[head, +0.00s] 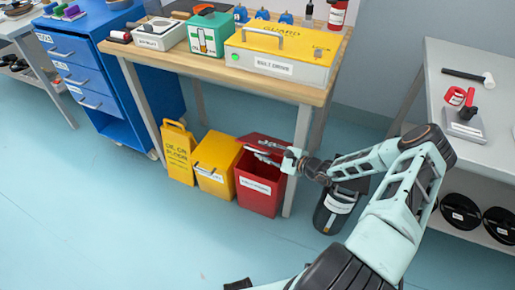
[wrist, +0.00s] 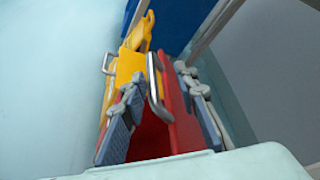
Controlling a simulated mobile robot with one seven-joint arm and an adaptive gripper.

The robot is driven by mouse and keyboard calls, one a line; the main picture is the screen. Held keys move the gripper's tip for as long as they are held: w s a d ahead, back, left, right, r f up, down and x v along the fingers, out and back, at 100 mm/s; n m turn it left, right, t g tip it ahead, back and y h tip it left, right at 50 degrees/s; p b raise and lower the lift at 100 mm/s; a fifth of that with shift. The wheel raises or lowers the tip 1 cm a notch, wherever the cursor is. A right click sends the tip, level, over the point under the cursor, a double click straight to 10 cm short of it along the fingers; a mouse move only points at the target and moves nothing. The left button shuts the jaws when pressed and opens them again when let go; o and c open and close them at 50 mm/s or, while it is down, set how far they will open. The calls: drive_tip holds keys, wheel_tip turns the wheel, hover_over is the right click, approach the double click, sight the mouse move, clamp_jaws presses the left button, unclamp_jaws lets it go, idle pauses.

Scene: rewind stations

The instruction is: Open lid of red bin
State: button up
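The red bin (head: 259,192), with a white label on its front, stands on the floor at the right end of a row under the wooden bench. Its red lid (head: 262,139) appears raised and tilted back, with the dark inside partly showing. In the wrist view the lid (wrist: 176,95) carries a silver bar handle (wrist: 154,84). My gripper (head: 262,153) is at the bin's top, in front of the lid. In the wrist view my gripper (wrist: 164,112) has its fingers spread, with the lid and handle between them. I cannot tell whether a finger touches the lid.
A yellow lidded bin (head: 216,166) stands close left of the red bin, with a yellow floor sign (head: 178,152) beyond it. A bench leg (head: 298,160) and a black canister (head: 334,210) are close on the right. The floor in front (head: 130,220) is clear.

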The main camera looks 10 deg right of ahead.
drive_tip(key=v, duration=0.8)
drive_tip(key=shift+r, duration=0.1)
